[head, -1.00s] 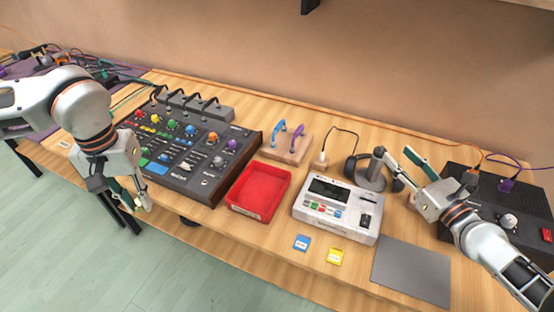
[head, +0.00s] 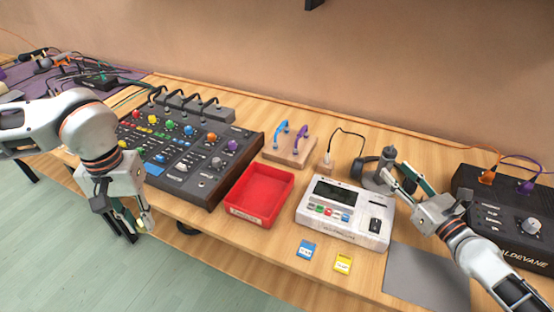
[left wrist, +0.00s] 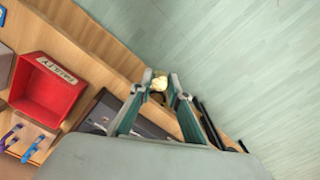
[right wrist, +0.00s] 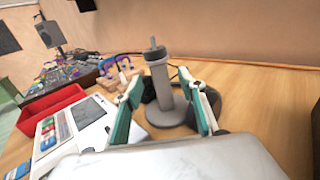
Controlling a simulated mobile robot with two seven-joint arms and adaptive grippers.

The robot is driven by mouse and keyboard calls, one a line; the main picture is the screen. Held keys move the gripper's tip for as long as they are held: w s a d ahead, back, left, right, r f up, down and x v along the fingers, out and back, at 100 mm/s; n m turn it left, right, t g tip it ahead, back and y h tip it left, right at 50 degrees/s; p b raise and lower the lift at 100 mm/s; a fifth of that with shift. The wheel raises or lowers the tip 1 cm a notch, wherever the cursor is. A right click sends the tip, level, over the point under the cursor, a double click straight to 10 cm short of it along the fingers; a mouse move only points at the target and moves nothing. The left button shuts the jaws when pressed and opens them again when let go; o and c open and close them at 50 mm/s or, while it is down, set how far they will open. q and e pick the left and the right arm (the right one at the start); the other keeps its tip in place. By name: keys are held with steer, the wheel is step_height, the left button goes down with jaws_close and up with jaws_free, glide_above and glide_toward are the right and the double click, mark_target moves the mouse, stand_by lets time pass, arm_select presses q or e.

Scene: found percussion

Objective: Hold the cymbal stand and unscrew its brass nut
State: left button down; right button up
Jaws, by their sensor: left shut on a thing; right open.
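The cymbal stand (head: 389,160) is a grey upright post on a round base at the back right of the table. Its thin bare tip shows in the right wrist view (right wrist: 153,43), with no nut on it. My right gripper (head: 397,174) is open, its fingers on either side of the stand in the right wrist view; I cannot tell whether they touch it. My left gripper (head: 138,220) is shut on a small yellowish piece, apparently the brass nut (left wrist: 159,83), seen between its fingertips. It is held over the floor in front of the table edge.
A red tray (head: 234,211) stands mid-table, beside a dark mixer (head: 208,185). A white device (head: 380,238), blue card (head: 306,249), yellow card (head: 343,264) and grey mat (head: 425,285) lie near the right gripper. A black amplifier (head: 500,245) stands at the right.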

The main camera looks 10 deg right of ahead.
mark_target(390, 165)
arm_select(q)
steer(key=shift+w+r+p, duration=0.1)
steer(key=shift+r+p, duration=0.5)
steer(key=shift+r, duration=0.35)
arm_select(e)
steer(key=x, duration=0.4)
steer(key=shift+w+r, duration=0.1)
steer(key=shift+w, duration=0.2)
steer(key=shift+w+a, duration=0.15)
steer(key=shift+w, duration=0.3)
jaws_close()
